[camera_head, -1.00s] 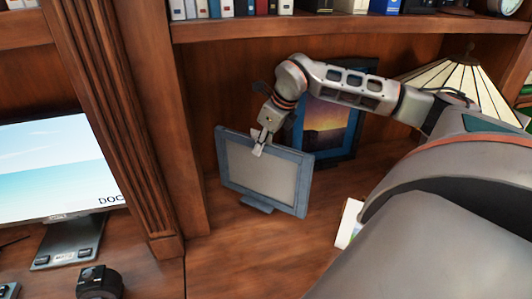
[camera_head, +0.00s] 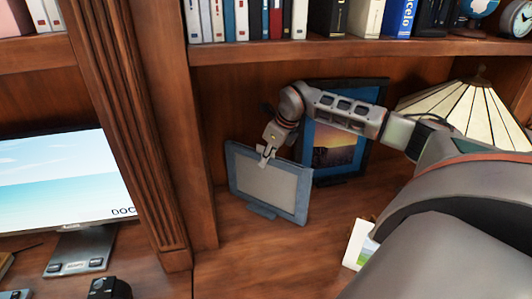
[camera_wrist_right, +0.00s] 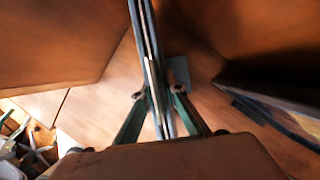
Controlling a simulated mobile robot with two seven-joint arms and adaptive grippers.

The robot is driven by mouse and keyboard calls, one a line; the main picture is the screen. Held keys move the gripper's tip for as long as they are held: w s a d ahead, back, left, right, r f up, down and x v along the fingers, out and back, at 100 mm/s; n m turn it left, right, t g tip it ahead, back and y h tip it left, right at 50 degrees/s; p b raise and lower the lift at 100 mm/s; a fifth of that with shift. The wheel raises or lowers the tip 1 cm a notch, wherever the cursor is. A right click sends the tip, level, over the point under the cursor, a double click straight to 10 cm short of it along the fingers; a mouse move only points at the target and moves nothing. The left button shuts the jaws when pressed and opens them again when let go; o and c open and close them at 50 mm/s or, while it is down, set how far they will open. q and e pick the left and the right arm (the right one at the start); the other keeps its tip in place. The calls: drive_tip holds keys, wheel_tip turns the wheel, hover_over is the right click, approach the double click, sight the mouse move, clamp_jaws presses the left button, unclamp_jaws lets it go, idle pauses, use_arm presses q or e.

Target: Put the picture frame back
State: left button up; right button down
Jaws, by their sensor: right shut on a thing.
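A blue-grey picture frame (camera_head: 268,182) with a plain grey face and a small foot is in the head view, at or just above the lower shelf. My right gripper (camera_head: 266,153) is shut on its top edge. In the right wrist view the frame (camera_wrist_right: 147,50) is seen edge-on between the fingers of the right gripper (camera_wrist_right: 158,95). Whether its foot touches the wood cannot be told. A second, dark-edged frame with a sunset picture (camera_head: 335,143) stands behind my right arm, which hides part of it. My left gripper is not in view.
A lamp with a pale panelled shade (camera_head: 462,112) stands at the right. A small white frame (camera_head: 357,243) is near my right arm. A wooden post (camera_head: 135,130) is left of the frame, with a monitor (camera_head: 65,185) beyond it. Books (camera_head: 250,20) line the shelf above.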

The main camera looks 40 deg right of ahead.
drive_tip(key=shift+w+r, duration=0.1)
drive_tip(key=c, duration=2.1)
unclamp_jaws()
drive_tip(key=v, duration=0.7)
drive_tip(key=shift+s+r+b, duration=0.25)
drive_tip(key=shift+b, duration=0.15)
